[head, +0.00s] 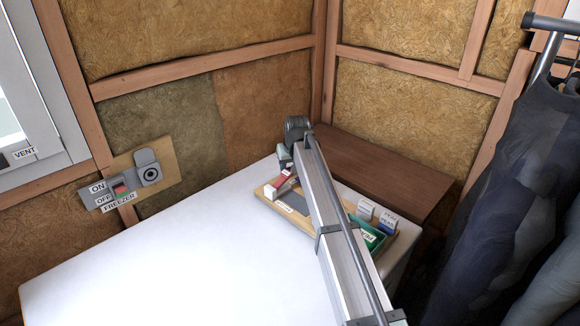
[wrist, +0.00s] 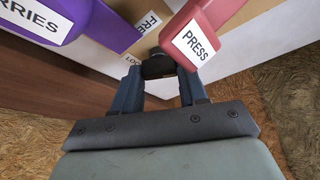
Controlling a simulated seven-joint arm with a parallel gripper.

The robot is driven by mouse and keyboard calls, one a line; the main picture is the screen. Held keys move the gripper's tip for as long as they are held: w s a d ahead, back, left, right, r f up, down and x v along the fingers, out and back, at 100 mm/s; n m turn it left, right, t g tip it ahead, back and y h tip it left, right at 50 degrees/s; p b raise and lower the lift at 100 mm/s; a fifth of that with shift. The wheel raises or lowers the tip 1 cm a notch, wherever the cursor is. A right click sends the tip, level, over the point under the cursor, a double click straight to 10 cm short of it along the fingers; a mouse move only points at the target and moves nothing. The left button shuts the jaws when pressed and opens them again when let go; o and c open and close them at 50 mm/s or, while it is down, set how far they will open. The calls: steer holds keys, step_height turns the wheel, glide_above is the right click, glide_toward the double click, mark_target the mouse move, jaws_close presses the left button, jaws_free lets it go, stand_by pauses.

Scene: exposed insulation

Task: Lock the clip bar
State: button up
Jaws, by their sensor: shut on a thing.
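In the wrist view, my gripper (wrist: 160,78) has its two blue-grey fingers shut around a small dark piece (wrist: 157,66). A red part labelled PRESS (wrist: 200,35) is right beside that piece, at the upper right; I cannot tell how they join, or which is the clip bar. In the head view, a small red-and-white part (head: 283,184) shows near the arm's end; the fingers are mostly hidden there.
A purple block (wrist: 45,22) lies at the wrist view's upper left. A wooden tray (head: 268,196) with a green box (head: 368,237) and small labelled blocks (head: 365,208) sits on the white top (head: 150,265). A brown board (head: 385,172) is behind; clothes (head: 500,200) hang right. The top's left is clear.

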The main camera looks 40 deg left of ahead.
steer(key=shift+m, duration=0.3)
steer(key=m+h, duration=0.1)
steer(key=m, duration=0.1)
steer(key=m+t, duration=0.1)
steer(key=m, duration=0.2)
steer(key=shift+s+a+m+t+h, duration=0.1)
steer(key=shift+a+m+t+h, duration=0.05)
steer(key=shift+m+t+h, duration=0.2)
steer(key=m+h, duration=0.1)
steer(key=m, duration=0.1)
steer(key=m+h, duration=0.1)
steer(key=m, duration=0.2)
steer(key=shift+a+m+t, duration=0.1)
steer(key=shift+m+t, duration=0.15)
stand_by(0.3)
steer(key=o, duration=1.1)
steer(key=shift+c, duration=0.2)
steer(key=shift+s+r, duration=0.1)
steer(key=v, duration=1.3)
steer(key=shift+a+r, duration=0.2)
steer(key=shift+r, duration=0.1)
